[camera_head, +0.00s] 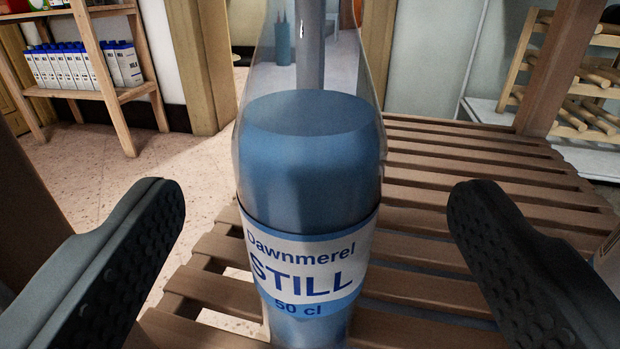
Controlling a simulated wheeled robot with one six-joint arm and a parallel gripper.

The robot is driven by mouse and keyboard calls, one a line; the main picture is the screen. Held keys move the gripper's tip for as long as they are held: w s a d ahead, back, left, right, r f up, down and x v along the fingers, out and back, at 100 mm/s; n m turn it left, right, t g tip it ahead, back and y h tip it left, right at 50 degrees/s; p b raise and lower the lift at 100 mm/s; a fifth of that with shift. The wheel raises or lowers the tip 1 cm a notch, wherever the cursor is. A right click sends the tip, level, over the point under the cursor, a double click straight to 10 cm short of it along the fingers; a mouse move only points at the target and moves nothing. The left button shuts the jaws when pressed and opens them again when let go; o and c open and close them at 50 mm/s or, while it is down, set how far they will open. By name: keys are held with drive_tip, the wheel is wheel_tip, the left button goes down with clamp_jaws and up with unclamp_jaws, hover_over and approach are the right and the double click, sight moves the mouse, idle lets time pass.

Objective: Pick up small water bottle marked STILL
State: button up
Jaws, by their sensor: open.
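The small water bottle (310,170) stands upright in the middle of the picture. It is clear with blue water inside, and its white and blue label reads "Dawnmerel STILL 50 cl". Its top is cut off by the upper edge of the picture. My gripper (315,215) is open, with one black finger on the left of the bottle and the other on the right. There is a clear gap between each finger and the bottle.
The bottle stands on a brown slatted wooden shelf (460,175). Wooden posts rise at the left and the upper right (552,70). Part of a pale object (608,262) shows at the right edge. Far back left, a rack (105,55) holds several milk cartons.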

drive_tip(key=shift+w+d+f, duration=0.1)
drive_tip(key=shift+w+f, duration=0.05)
drive_tip(key=shift+w, duration=1.3)
drive_tip(key=shift+w+f, duration=0.15)
drive_tip(key=shift+w, duration=1.25)
drive_tip(key=c, duration=1.4)
